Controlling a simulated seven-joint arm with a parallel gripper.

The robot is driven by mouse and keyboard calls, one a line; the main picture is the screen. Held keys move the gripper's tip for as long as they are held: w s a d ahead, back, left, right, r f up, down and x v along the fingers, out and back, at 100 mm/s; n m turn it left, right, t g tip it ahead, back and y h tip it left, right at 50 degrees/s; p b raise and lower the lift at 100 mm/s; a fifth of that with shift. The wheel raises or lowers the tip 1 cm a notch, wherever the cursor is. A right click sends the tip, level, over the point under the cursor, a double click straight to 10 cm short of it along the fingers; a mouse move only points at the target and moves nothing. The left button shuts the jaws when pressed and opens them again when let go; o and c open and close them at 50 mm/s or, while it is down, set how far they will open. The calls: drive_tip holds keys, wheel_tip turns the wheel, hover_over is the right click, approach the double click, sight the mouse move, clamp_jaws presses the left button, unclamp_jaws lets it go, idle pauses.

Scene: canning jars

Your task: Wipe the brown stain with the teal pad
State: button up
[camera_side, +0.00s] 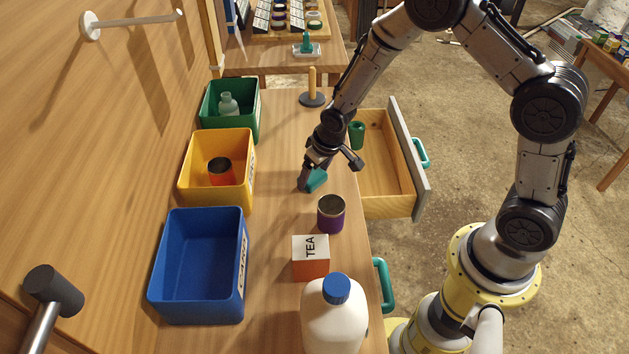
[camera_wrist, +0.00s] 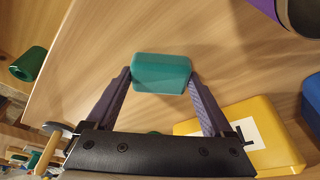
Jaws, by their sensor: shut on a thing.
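My gripper (camera_side: 308,182) is over the middle of the wooden bench top and shut on the teal pad (camera_side: 317,181). In the wrist view the pad (camera_wrist: 161,73) is a rounded teal block held between the two fingertips (camera_wrist: 160,80). The pad is low, at or just above the wood; I cannot tell whether it touches. I cannot make out a brown stain in either view; the pad and gripper hide part of the wood.
Left of the gripper are green (camera_side: 251,118), yellow (camera_side: 246,185) and blue (camera_side: 195,318) bins. A purple jar (camera_side: 331,215), a tea box (camera_side: 311,262) and a white jug (camera_side: 334,325) stand nearer the camera. An open drawer (camera_side: 385,185) on the right holds a green cup (camera_side: 356,135).

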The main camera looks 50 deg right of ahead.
sight(313, 203)
drive_tip(key=shift+w+d+f, duration=0.1)
drive_tip(key=shift+w+d, duration=1.05)
drive_tip(key=shift+d, duration=0.05)
drive_tip(key=shift+s+a, duration=3.65)
drive_tip(key=shift+s, duration=0.05)
drive_tip(key=shift+w+d, duration=3.7)
drive_tip(key=shift+w, duration=0.05)
drive_tip(key=shift+r, duration=4.15)
